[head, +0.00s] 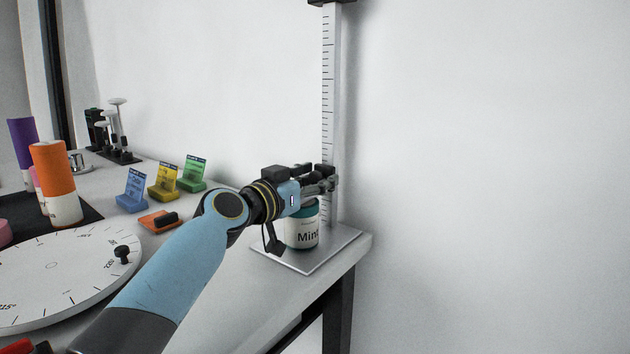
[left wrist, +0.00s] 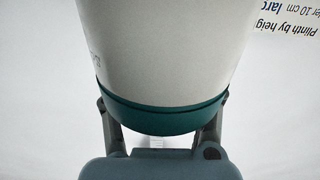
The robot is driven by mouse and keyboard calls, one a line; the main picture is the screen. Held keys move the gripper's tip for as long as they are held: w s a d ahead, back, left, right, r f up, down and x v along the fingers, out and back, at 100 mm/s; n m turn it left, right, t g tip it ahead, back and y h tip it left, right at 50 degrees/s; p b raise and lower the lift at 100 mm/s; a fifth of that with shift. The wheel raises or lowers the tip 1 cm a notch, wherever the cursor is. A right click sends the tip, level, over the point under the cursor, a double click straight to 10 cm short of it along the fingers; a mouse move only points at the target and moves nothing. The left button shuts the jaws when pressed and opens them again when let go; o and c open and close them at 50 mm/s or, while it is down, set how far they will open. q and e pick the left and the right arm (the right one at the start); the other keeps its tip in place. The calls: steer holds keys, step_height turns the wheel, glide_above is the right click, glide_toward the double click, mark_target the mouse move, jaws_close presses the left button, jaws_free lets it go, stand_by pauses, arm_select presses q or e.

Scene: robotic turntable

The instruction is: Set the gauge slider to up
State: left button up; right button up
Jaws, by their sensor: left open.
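The height gauge is a pale vertical ruler (head: 329,85) with dark tick marks and a dark cap, standing on a flat metal base plate (head: 345,238) at the table corner. My left gripper (head: 326,181) is open beside the ruler, at its lower part. Dark pieces there overlap, so I cannot tell the slider from the fingers. A white and teal jar labelled "Mint" (head: 302,232) stands upright on the plate below the gripper. In the left wrist view the jar (left wrist: 165,50) fills the middle, and the open fingers (left wrist: 163,128) show at either side of its teal lid.
A white round dial (head: 70,270) with a black knob lies at the left. Blue, yellow and green card holders (head: 163,183) and an orange block (head: 158,222) stand behind my arm. Orange (head: 54,170) and purple cylinders are at far left. The wall right of the gauge is bare.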

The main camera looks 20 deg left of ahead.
mark_target(328, 53)
arm_select(q)
steer(key=shift+c, duration=1.9)
jaws_close()
arm_select(e)
steer(key=shift+s, duration=0.15)
arm_select(q)
step_height(328, 53, up, 21)
steer(key=p, duration=1.3)
steer(key=shift+f, duration=0.1)
steer(key=shift+r+p, duration=0.4)
steer(key=shift+r, duration=0.3)
arm_select(e)
step_height(328, 53, up, 14)
steer(key=w, duration=0.1)
steer(key=shift+w, duration=0.15)
arm_select(q)
steer(key=shift+r, duration=0.1)
arm_select(e)
steer(key=shift+a+f, duration=0.1)
